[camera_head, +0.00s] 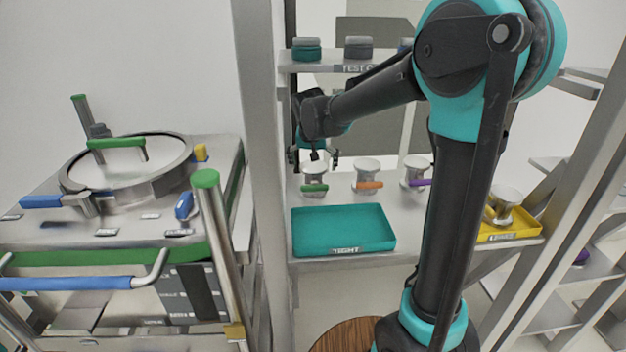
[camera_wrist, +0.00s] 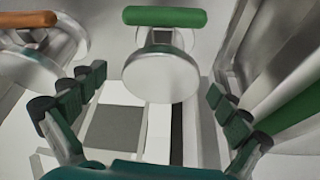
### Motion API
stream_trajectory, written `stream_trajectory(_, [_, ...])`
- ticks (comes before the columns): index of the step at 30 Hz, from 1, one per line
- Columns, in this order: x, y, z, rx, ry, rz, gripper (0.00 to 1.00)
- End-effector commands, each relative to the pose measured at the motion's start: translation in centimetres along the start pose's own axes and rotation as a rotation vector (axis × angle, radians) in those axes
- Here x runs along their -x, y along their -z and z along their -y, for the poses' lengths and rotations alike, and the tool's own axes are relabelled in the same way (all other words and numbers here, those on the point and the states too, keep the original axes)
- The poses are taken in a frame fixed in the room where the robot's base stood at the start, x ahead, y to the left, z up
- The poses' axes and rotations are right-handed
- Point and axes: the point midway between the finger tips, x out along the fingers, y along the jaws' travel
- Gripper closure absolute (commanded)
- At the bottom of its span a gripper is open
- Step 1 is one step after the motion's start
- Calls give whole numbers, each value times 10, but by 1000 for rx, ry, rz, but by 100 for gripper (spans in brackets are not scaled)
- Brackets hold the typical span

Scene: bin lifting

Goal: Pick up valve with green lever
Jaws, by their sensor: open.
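The valve with the green lever (camera_head: 315,178) stands on the shelf behind the teal tray, leftmost in a row of valves. In the wrist view the same valve (camera_wrist: 160,74) is at the top middle, with its green lever across its far side. My gripper (camera_head: 315,160) is over this valve in the head view. In the wrist view my gripper (camera_wrist: 150,112) is open, with its fingers spread to either side and nothing between the tips. The valve lies ahead of the fingertips, and I cannot tell the exact gap.
An orange-lever valve (camera_head: 368,175) and a purple-lever valve (camera_head: 416,170) stand to the right. The empty teal tray (camera_head: 345,248) is in front. A yellow tray (camera_head: 522,228) holds another valve (camera_head: 503,205). A metal post (camera_head: 263,120) stands close left of my gripper.

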Motion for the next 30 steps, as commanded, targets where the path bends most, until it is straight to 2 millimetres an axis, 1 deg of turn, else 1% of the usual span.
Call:
stream_trajectory(10, [-45,3,2,-1,0,0,0])
stream_trajectory(14, [-52,3,2,-1,0,0,0])
stream_trajectory(20, [-52,2,2,-1,0,0,0])
stream_trajectory(23, [-52,2,2,-1,0,0,10])
stream_trajectory(30, [-52,2,2,-1,0,0,40])
